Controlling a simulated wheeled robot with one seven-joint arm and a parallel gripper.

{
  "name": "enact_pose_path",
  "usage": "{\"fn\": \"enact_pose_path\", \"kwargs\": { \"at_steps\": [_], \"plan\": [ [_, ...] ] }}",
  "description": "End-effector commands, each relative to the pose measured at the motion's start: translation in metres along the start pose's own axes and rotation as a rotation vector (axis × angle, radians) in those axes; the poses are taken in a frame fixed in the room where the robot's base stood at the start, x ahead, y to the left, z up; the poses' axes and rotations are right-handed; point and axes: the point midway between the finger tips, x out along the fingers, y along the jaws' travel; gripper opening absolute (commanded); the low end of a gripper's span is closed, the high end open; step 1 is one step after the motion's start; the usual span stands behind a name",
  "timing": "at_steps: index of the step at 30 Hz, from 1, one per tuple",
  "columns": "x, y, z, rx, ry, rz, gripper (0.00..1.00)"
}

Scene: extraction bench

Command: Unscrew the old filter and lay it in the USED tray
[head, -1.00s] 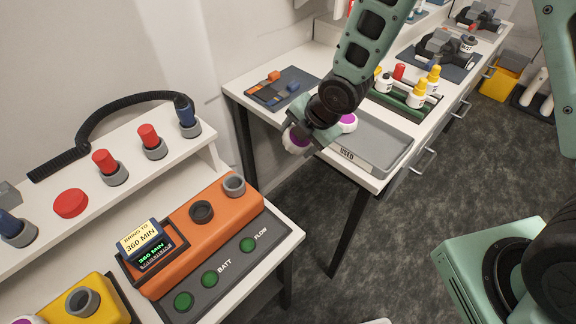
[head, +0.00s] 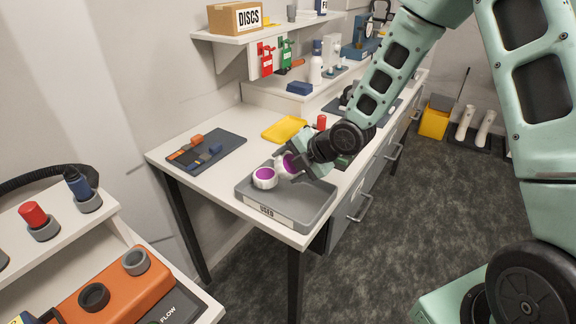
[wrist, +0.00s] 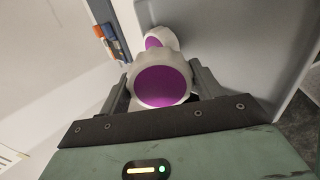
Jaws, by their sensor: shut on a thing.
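My gripper (head: 292,164) is shut on a white filter with a purple end face (wrist: 162,86). This held filter also shows in the head view (head: 286,164), partly covered by the fingers. It is over the grey USED tray (head: 308,212); I cannot tell whether it touches the tray floor. A second white and purple filter (head: 264,178) lies in the tray just left of the held one. In the wrist view the second filter (wrist: 160,37) shows beyond the held one, very close to it or touching.
A dark mat (head: 206,150) with orange and blue pieces lies left of the tray. A yellow item (head: 285,129) lies behind it. A shelf with a DISCS box (head: 235,17) hangs above the bench. The tray's front part is bare.

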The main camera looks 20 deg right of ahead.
Motion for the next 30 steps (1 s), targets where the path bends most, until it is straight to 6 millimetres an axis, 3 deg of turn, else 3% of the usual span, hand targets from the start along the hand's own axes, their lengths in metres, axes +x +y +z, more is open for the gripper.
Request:
{"fn": "enact_pose_path", "kwargs": {
  "at_steps": [12,30],
  "plan": [
    [0.033,-0.034,0.0,0.0,0.001,-0.001,0.33],
    [0.038,-0.039,0.0,0.0,0.0,0.0,0.33]
  ]
}}
